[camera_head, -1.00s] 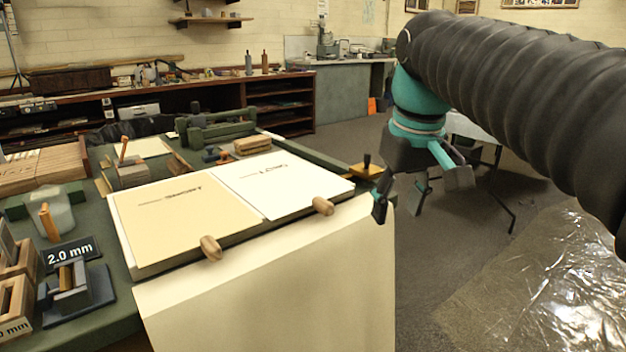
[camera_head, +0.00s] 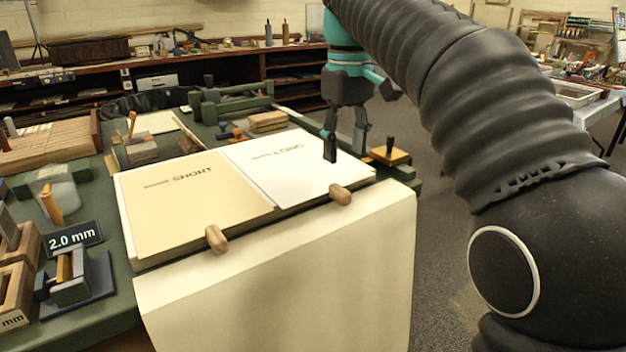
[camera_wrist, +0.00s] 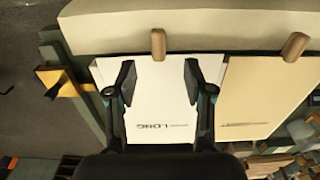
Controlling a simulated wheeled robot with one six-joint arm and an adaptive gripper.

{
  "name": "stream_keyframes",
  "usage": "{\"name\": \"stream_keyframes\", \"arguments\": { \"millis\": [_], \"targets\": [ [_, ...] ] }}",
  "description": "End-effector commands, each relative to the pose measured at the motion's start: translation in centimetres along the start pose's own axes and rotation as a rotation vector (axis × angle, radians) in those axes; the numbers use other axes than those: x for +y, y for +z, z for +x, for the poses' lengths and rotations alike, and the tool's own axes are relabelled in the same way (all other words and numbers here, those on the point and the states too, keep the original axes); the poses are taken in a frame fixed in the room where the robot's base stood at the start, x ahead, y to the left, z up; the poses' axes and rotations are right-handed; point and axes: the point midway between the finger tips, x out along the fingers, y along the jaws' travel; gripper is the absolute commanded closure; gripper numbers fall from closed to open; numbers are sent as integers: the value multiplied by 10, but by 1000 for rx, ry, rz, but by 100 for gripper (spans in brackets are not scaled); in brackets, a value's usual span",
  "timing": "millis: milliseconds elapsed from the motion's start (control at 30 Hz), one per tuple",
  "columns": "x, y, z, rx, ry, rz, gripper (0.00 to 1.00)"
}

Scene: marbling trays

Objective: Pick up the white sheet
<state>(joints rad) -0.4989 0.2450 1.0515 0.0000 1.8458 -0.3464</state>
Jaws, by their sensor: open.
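The white sheet (camera_head: 275,168) lies flat on the right half of a board on the green table, and its printed word reads LONG in the wrist view (camera_wrist: 158,105). A cream sheet (camera_head: 190,205) marked SHORT lies beside it on the left. My gripper (camera_head: 345,148) is over the right end of the white sheet, pointing down with its fingers apart and empty. In the wrist view its two fingertips (camera_wrist: 158,82) straddle part of the white sheet. I cannot tell how small the gap is between the fingertips and the sheet.
Two wooden pegs (camera_head: 341,194) (camera_head: 216,239) stand along the board's front edge. A long cream cloth or paper (camera_head: 290,285) hangs over the table's front. A yellow block with a dark knob (camera_head: 390,155) is just right of my gripper. Tools crowd the table's left side.

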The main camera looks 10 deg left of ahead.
Motion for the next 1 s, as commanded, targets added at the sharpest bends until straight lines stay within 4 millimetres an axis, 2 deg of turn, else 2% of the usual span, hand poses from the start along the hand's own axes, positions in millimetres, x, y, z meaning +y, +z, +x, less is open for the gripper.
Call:
{"name": "stream_keyframes", "arguments": {
  "millis": [33,100,433,700,800,1000],
  "targets": [
    [0,1,13,-2,-1,0,48],
    [0,1,23,-1,0,0,48],
    [0,0,46,0,0,-2,48],
    [2,0,82,0,0,-3,48],
    [2,-1,89,1,0,-3,48],
    [2,-1,90,1,0,-2,48]
  ]
}}
